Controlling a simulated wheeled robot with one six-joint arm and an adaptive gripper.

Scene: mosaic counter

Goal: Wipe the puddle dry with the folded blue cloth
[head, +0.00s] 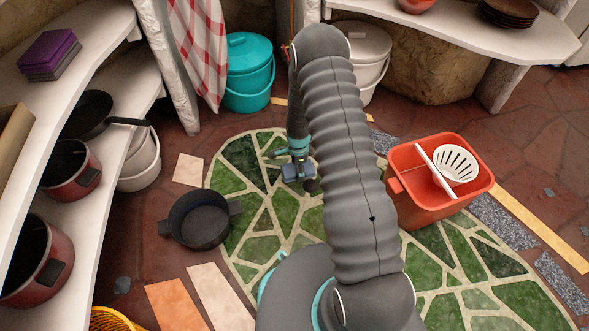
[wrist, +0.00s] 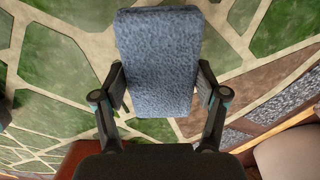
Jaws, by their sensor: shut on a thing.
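My gripper (wrist: 161,92) is shut on the folded blue cloth (wrist: 160,50), with one finger against each side of it. In the head view my gripper (head: 299,155) points down over the green mosaic floor with the cloth (head: 297,171) at its tip, partly hidden by my arm. The cloth looks like a thick, grey-blue textured pad. I cannot tell whether it touches the floor. I cannot make out the puddle in either view; my arm and the cloth hide part of the floor.
A red mop bucket (head: 440,208) with a white wringer stands to the right. A dark pot (head: 199,222) sits on the floor to the left. A teal lidded bucket (head: 249,85) stands behind. Shelves with pans (head: 93,119) line the left side. Mosaic around the gripper is clear.

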